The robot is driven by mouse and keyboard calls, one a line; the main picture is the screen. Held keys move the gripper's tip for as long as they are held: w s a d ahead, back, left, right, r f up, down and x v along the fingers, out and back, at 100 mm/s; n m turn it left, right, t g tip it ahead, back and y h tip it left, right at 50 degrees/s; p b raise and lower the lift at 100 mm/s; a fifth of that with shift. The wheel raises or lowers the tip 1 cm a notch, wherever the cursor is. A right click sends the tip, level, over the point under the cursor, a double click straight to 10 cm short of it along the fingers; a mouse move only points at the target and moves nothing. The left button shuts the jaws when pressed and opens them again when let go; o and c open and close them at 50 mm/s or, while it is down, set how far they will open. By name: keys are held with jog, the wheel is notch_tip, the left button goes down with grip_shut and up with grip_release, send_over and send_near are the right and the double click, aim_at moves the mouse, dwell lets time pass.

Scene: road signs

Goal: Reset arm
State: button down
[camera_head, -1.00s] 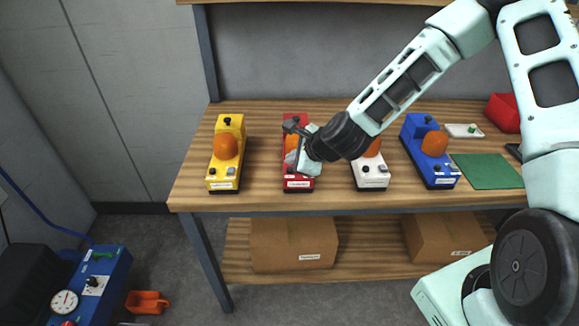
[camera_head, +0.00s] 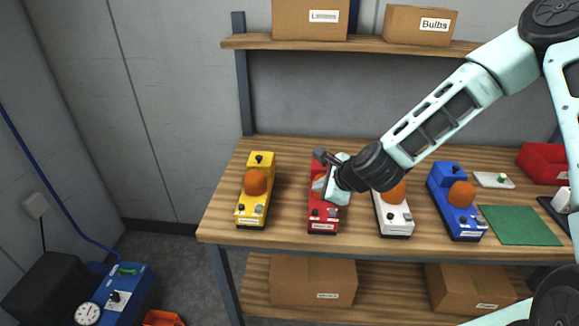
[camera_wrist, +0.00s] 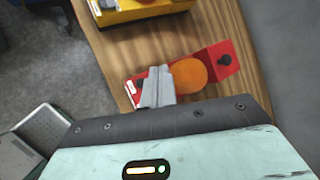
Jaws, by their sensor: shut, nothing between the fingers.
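My arm reaches in from the upper right of the head view and ends over the red device. My gripper (camera_head: 322,186) is above the red device (camera_head: 322,217) and hides part of its orange dome. In the wrist view my gripper (camera_wrist: 157,88) has its grey fingers together with nothing between them. The red device (camera_wrist: 218,62) lies behind them there, its orange dome (camera_wrist: 188,75) just right of the fingers. I cannot tell whether the fingertips touch the device.
The workbench (camera_head: 285,190) also holds a yellow device (camera_head: 257,190), a white device (camera_head: 393,218), a blue device (camera_head: 455,205), a green mat (camera_head: 519,226) and a red bin (camera_head: 543,164). Boxes stand on the shelf above (camera_head: 370,43) and the shelf below. A blue unit with a gauge (camera_head: 120,292) is lower left.

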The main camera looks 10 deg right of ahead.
jog(key=s+a+r+n+g+b, duration=0.1)
jog(key=s+a+n+g, duration=0.2)
jog(key=s+a+n, duration=0.35)
jog(key=s+a+r+n+g+b, duration=0.2)
jog(key=s+a+n+g, duration=0.15)
jog(key=s+n, duration=0.6)
jog(key=s+d+r+n+g+h+b, duration=0.1)
jog(key=s+r+n, duration=0.1)
jog(key=s+n, duration=0.5)
jog(key=s+d+r+n+g+h+b, duration=0.1)
jog(key=s+d+r+n+h, duration=0.1)
jog(key=s+n, duration=0.5)
jog(key=shift+s+r, duration=0.85)
jog(key=shift+s, duration=0.4)
